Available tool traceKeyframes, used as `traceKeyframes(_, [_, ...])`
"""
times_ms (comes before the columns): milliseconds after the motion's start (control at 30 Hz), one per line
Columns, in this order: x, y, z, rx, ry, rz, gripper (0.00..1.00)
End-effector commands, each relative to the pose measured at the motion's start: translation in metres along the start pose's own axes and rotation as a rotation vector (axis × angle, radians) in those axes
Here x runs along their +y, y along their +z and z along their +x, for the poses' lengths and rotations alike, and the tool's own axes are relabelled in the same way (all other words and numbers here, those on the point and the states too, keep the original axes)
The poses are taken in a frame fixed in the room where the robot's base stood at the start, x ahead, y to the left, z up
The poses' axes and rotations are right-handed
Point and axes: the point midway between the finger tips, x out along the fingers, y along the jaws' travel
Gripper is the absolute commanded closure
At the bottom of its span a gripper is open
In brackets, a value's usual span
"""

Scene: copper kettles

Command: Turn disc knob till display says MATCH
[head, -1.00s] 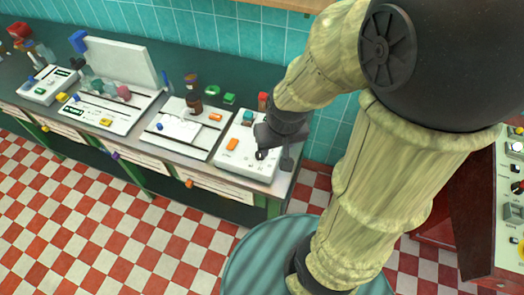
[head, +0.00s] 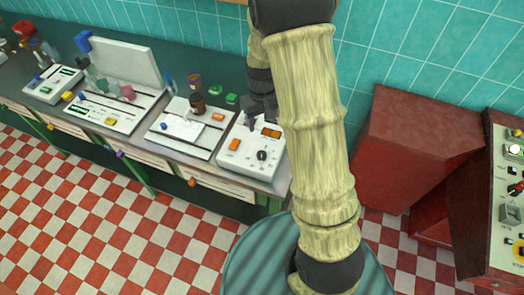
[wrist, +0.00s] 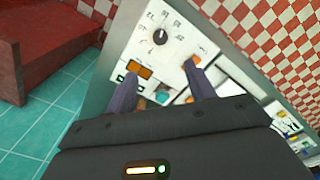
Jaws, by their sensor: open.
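The white control panel (head: 240,163) is at the right end of the counter. Its black disc knob (head: 262,155) is uncovered near the front right, and also shows in the wrist view (wrist: 160,37) with printed marks around it. In the head view my gripper (head: 252,122) is over the panel's back part.
An orange piece (head: 234,145) is on the panel's left; in the wrist view an orange piece (wrist: 193,60) is by the right fingertip. A teal round button (wrist: 162,98) lies near the fingers. A red cabinet (head: 410,145) stands right of the counter.

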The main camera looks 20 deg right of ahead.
Motion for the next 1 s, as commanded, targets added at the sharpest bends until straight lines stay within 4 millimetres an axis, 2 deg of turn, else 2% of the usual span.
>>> traceKeyframes(233, [0.0, 0.0, 0.002, 0.0, 0.0, 0.001, 0.46])
traceKeyframes(367, [0.0, 0.001, 0.011, -0.003, -0.001, 0.001, 0.46])
traceKeyframes(1000, [0.0, 0.001, 0.098, -0.003, -0.001, 0.002, 0.46])
